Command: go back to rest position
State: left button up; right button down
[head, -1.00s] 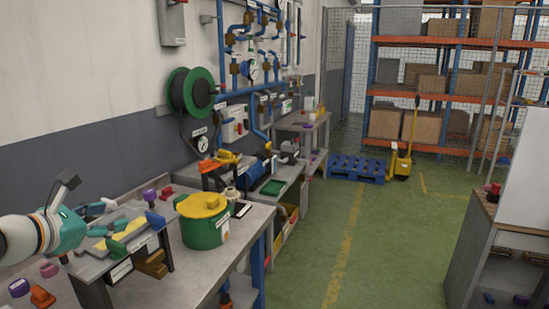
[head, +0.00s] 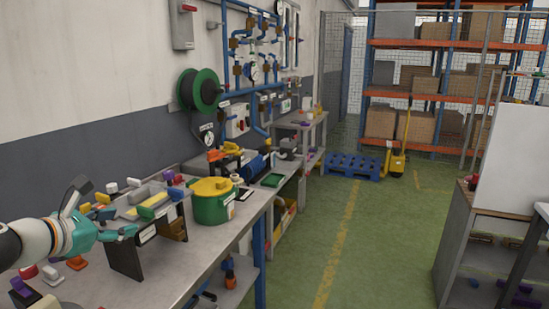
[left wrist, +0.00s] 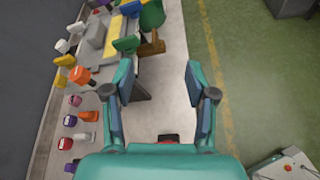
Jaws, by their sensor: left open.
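My left gripper (head: 108,208) reaches in from the left in the head view, above the near end of the grey workbench (head: 165,272). Its teal fingers are spread apart. In the left wrist view the left gripper (left wrist: 160,80) is open, with nothing between its fingers. In the head view it is beside a raised stand (head: 124,258) with coloured blocks on top. My right gripper is not in view.
A green pot with a yellow lid (head: 211,203) stands on the bench right of the stand. Several small coloured parts lie along the wall side. A cabinet (head: 455,240) stands at right. The green floor (head: 385,240) between is clear.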

pick_arm(q)
jog(key=w+d+f+m+g+h, duration=0.1)
jog(key=d+f+g, duration=0.15)
jog(key=f, duration=0.75)
jog(key=d+f+g, duration=0.2)
jog(key=d+f, duration=0.2)
jog(key=f, duration=0.6)
jog(key=s+d+f+m+g, duration=0.2)
jog(key=s+d+f, duration=0.1)
jog(key=f, duration=0.5)
jog(key=s+d+f+m+g, duration=0.1)
jog(key=s+d+f+g, duration=0.15)
jog(key=f, duration=0.45)
jog(key=s+d+f+m+g, duration=0.1)
jog(key=s+d+f+m, duration=0.3)
jog(key=s+f+m, duration=0.5)
jog(key=s+d+f+m+g, duration=0.2)
jog(key=s+d+f+m, duration=0.2)
jog(key=s+f+m, duration=0.4)
jog(key=shift+s+f+m+y, duration=0.4)
jog(key=shift+s+m, duration=2.2)
jog(key=shift+s, duration=0.65)
